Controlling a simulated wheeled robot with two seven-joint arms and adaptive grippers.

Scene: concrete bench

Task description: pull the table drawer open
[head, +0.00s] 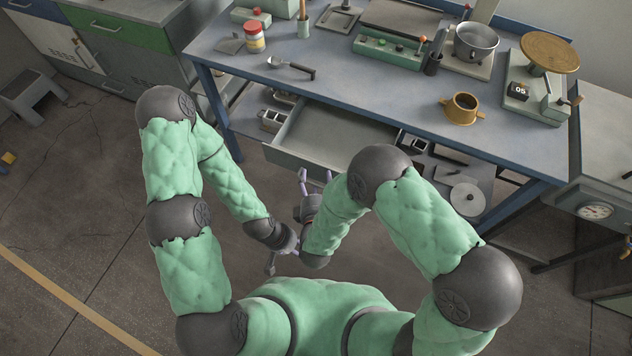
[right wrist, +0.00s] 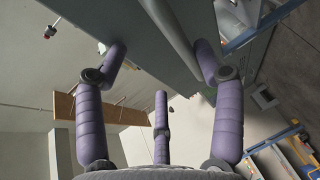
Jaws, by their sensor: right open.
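The table drawer (head: 338,133) is out from under the blue-framed table (head: 345,78), and its empty-looking grey inside shows. My right gripper (head: 315,176) is just in front of the drawer front (head: 288,160), its purple fingers pointing at it. In the right wrist view the fingers (right wrist: 160,58) are spread apart with nothing clearly held, and a grey panel edge runs close to their tips. The handle is not clearly visible, and I cannot tell whether the fingers touch the drawer. My left gripper (head: 272,262) hangs low over the floor, away from the drawer; its jaw state is unclear.
On the tabletop are a red-lidded jar (head: 254,38), a scoop (head: 291,68), a brass cup (head: 462,108) and a steel pot (head: 475,42). A lower shelf under the table holds metal parts and a disc (head: 467,199). The floor at the left is mostly clear.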

